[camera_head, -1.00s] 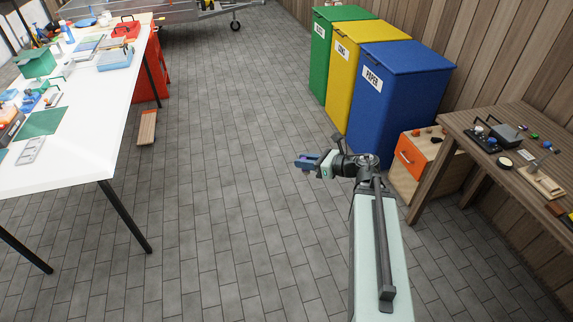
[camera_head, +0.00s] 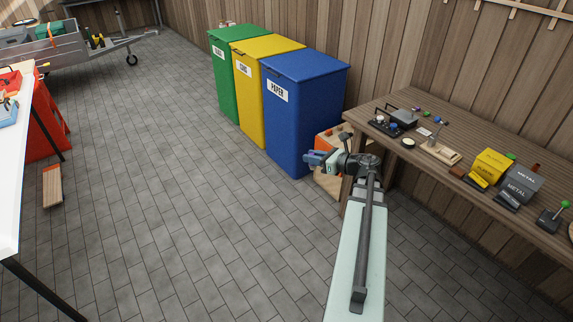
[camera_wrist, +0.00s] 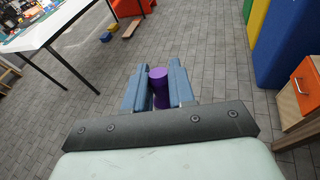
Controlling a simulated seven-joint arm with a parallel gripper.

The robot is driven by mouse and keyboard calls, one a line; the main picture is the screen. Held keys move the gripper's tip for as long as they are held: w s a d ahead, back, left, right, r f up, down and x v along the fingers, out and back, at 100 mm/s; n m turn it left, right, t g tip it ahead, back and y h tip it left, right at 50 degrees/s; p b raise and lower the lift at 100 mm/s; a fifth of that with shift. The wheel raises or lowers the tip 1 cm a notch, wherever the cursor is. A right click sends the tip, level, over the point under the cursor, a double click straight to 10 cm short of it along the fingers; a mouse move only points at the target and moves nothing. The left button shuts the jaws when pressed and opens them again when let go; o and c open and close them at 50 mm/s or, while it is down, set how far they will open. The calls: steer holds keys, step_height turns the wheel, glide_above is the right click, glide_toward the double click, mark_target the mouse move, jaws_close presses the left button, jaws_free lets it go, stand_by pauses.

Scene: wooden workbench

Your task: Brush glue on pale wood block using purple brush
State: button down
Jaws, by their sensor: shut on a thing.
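My gripper (camera_head: 318,158) is held out over the floor in front of the blue bin, away from the wooden workbench. In the wrist view my gripper (camera_wrist: 159,88) is shut on a purple cylindrical piece (camera_wrist: 158,76), which looks like the purple brush's handle. Its bristles are not visible. A pale wood piece (camera_head: 441,153) lies flat on the workbench (camera_head: 475,135) at the right, with something small on it. It is too small to tell whether it is the pale wood block. I cannot make out any glue container for certain.
Green (camera_head: 228,75), yellow (camera_head: 255,90) and blue (camera_head: 300,110) bins stand along the wall. An orange-fronted cabinet (camera_head: 330,140) is beside the workbench. Yellow (camera_head: 492,165) and grey (camera_head: 522,182) boxes stand on the bench. A white table (camera_head: 20,150) is at left; the floor between is open.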

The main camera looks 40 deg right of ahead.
steer(key=s+d+r+m+t+h, duration=0.15)
steer(key=s+d, duration=0.65)
steer(key=d, duration=0.8)
steer(key=s+d+r+m+h, duration=0.25)
steer(key=s+d, duration=0.65)
steer(key=d, duration=0.6)
steer(key=s+d+r+m+h, duration=0.1)
steer(key=s+d+r+h, duration=0.15)
steer(key=s+d, duration=0.95)
steer(key=shift+w+d+r+n+t+y, duration=0.4)
steer(key=shift+w+d+r+n+y, duration=0.6)
steer(key=shift+d, duration=1.55)
steer(key=shift+w+d+r+n+t+y, duration=0.45)
steer(key=shift+w+d+n+y, duration=0.5)
steer(key=shift+d, duration=1.6)
steer(key=shift+w+f, duration=0.15)
steer(key=shift+f, duration=2.25)
